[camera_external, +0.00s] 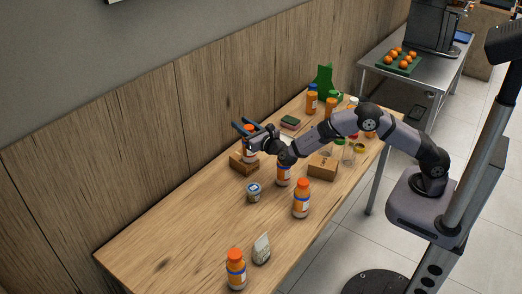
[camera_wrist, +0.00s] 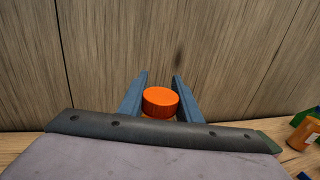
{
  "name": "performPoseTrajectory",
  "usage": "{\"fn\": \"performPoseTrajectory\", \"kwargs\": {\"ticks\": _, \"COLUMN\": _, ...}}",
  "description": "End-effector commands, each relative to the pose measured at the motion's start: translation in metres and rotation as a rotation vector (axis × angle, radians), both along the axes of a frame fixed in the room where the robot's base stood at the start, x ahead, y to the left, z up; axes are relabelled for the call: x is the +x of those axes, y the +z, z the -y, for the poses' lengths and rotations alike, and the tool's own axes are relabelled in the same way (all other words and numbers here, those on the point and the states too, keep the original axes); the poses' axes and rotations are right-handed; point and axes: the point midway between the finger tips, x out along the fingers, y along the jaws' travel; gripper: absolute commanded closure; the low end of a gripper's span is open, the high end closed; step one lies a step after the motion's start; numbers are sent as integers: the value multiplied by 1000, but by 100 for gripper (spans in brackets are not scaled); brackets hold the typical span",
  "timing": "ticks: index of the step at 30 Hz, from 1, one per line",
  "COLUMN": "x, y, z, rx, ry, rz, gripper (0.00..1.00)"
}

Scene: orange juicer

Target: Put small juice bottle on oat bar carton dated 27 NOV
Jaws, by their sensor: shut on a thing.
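My gripper (camera_external: 243,126) is shut on a small juice bottle (camera_external: 249,157) with an orange cap. In the wrist view the cap (camera_wrist: 160,101) sits between the two blue fingers (camera_wrist: 159,78). The bottle looks upright. Its lower end is at a brown carton (camera_external: 237,164) near the wall; I cannot tell whether it touches the carton's top. No date can be read on either carton.
Juice bottles stand close by, one (camera_external: 283,176) under my wrist and a larger one (camera_external: 302,199) in front. A small jar (camera_external: 254,192) is near the left carton. A pouch (camera_external: 261,248) and another bottle (camera_external: 236,271) are at the near end. The left table area is clear.

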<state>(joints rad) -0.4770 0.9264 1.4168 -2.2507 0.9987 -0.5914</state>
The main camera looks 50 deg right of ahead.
Motion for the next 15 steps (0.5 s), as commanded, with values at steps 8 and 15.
{"fn": "performPoseTrajectory", "kwargs": {"ticks": 8, "x": 0, "y": -2, "z": 0, "rx": 0, "ry": 0, "rz": -1, "gripper": 50}}
{"fn": "performPoseTrajectory", "kwargs": {"ticks": 15, "x": 0, "y": -1, "z": 0, "rx": -1, "ry": 0, "rz": -1, "gripper": 50}}
